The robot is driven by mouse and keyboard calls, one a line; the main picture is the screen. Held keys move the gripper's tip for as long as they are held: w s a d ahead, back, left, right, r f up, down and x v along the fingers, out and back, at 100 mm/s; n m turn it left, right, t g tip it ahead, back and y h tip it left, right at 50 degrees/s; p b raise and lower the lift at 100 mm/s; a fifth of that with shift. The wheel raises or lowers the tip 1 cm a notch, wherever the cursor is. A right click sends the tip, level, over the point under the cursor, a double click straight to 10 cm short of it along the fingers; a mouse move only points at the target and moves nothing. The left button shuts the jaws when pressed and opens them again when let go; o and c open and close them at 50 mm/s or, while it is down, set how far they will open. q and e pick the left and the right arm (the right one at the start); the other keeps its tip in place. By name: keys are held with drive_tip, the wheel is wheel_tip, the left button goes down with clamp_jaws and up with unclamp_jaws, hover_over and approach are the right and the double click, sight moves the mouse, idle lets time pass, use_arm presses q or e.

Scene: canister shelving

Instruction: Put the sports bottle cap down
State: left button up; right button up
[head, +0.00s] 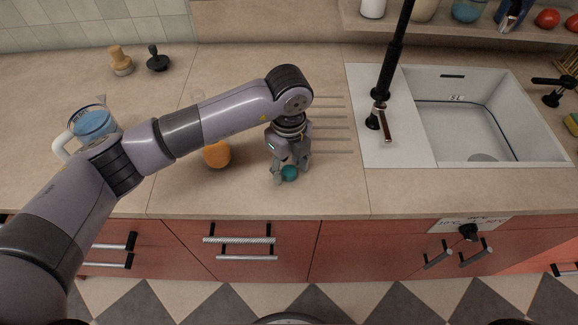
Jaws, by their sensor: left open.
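The sports bottle cap, a small teal-green round piece (290,173), is on the beige countertop near its front edge. My left gripper (291,178) points down around it, its fingers on either side and open. Whether the fingers touch the cap cannot be told. My left arm comes in from the left and spans the counter above other things. My right gripper does not show.
An orange item (217,154) stands left of the gripper. A pitcher with blue contents (92,124) is partly behind my arm. A wooden stamp-like tool (120,61) and a black one (157,58) stand farther back. The sink (480,120) and black faucet (390,70) are right.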

sight(289, 171)
use_arm(q)
wheel_tip(289, 171, up, 11)
drive_tip(key=b, duration=0.3)
drive_tip(key=shift+r, duration=0.2)
